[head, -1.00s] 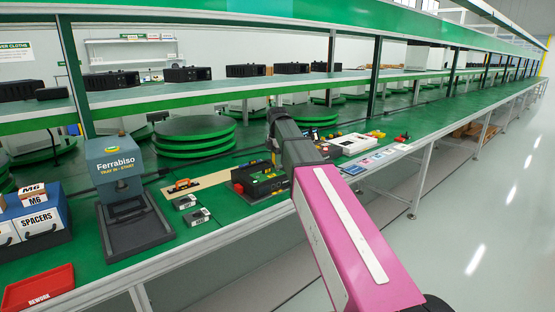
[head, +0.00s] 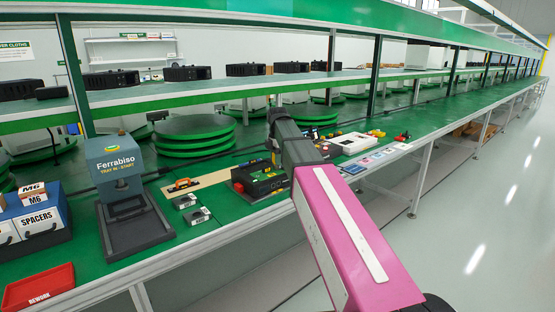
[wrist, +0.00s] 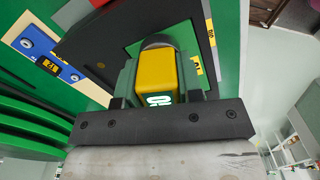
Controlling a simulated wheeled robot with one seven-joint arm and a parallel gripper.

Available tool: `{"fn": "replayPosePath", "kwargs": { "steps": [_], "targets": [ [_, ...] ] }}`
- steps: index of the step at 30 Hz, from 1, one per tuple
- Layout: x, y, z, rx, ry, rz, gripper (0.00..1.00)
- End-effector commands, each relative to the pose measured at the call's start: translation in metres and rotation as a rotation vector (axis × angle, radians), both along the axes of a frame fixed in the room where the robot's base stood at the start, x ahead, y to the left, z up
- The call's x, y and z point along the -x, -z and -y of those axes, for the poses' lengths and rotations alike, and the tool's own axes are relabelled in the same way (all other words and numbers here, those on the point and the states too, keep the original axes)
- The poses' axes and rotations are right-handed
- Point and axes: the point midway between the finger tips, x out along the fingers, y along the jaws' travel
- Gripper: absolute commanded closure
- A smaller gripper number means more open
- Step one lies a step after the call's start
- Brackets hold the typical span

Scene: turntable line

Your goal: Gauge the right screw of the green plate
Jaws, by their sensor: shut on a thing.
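My gripper (wrist: 158,82) is shut on a yellow gauge block (wrist: 157,74) marked "GO" in the wrist view. The gauge's far end is over a green plate (wrist: 136,50) on a dark fixture (wrist: 100,35). A round grey part shows just beyond the block; I cannot tell whether it belongs to the gauge or the plate. The plate's right screw is not visible, and contact between gauge and plate cannot be told. In the head view the fixture (head: 262,182) stands on the green bench, and my arm hides the gripper.
Two small labelled grey blocks (head: 198,215) lie left of the fixture, near a board with an orange-handled tool (head: 182,184). A blue Ferrabiso stand (head: 118,165) and a red REWORK tray (head: 40,288) are further left.

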Motion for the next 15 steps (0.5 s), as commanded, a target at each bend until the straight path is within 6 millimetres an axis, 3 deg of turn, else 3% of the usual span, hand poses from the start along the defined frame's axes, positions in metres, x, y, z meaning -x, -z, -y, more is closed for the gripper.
{"fn": "replayPosePath", "kwargs": {
  "steps": [15],
  "targets": [
    [0.0000,0.0072,0.0000,0.000,0.000,0.000,1.00]
  ]
}}
